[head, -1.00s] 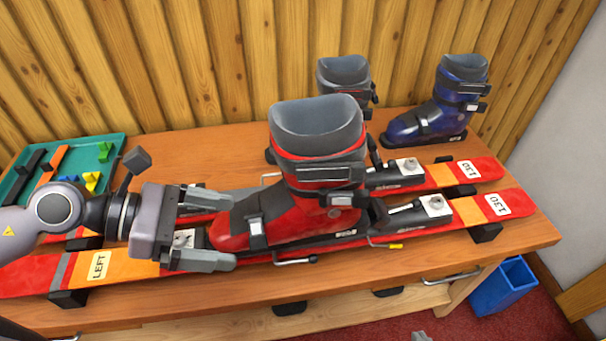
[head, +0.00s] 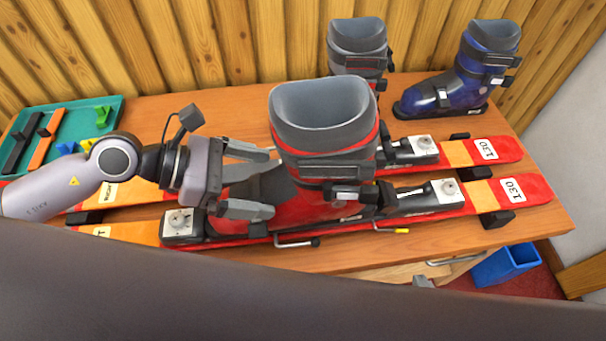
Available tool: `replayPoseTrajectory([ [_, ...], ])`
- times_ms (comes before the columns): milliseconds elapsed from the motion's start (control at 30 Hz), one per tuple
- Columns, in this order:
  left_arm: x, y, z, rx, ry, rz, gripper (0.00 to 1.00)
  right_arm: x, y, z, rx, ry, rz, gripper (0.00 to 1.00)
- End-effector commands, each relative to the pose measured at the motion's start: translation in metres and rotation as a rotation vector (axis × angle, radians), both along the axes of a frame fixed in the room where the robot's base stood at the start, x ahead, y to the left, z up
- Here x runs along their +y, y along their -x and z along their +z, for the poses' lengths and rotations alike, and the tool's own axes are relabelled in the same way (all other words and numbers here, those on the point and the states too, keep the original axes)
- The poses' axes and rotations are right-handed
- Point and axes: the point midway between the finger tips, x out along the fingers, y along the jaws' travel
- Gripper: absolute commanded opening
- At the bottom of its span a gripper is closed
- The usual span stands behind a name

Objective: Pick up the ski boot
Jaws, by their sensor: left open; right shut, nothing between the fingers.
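A large red ski boot (head: 310,208) with a grey cuff stands upright on the front ski (head: 130,235), between the toe piece (head: 182,224) and heel piece (head: 440,194) of its binding. My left gripper (head: 258,180) is open, its fingers on either side of the boot's forefoot. I cannot tell whether they touch it. The fingers and the palm hide part of the toe. Only a small grey tip of my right gripper (head: 423,282) shows at the front edge of the bench; it is shut and well apart from the boot.
A grey and red boot (head: 358,48) and a blue boot (head: 445,92) stand behind. A second ski (head: 470,152) lies behind the front one. A green tray (head: 75,128) is at the back left, a blue bin (head: 505,265) at the lower right. My own grey link covers the bottom.

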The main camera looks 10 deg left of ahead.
Motion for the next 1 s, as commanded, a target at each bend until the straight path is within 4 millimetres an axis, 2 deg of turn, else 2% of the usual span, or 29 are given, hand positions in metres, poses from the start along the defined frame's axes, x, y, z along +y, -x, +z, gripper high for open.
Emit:
replayPoseTrajectory([
  [200,-0.018,-0.005,-0.009,-0.001,0.002,0.000,1.00,0.000,-0.001,0.008,-0.002,0.000,0.000,0.00],
  [500,-0.021,-0.006,-0.012,-0.001,0.000,0.000,1.00,0.000,-0.002,0.008,-0.005,0.000,-0.001,0.00],
  [567,-0.021,-0.006,-0.012,-0.001,0.000,0.000,0.84,0.000,-0.002,0.008,-0.005,0.000,-0.001,0.00],
  [700,-0.021,-0.006,-0.012,-0.001,0.000,0.000,0.38,0.000,-0.002,0.008,-0.005,0.000,-0.001,0.00],
  [800,-0.021,-0.006,-0.012,-0.001,0.000,0.000,0.08,0.000,-0.002,0.008,-0.005,0.000,-0.001,0.00],
  [1000,-0.022,-0.007,-0.007,-0.008,0.008,0.002,0.08,0.000,-0.002,0.009,-0.006,-0.001,-0.001,0.00],
])
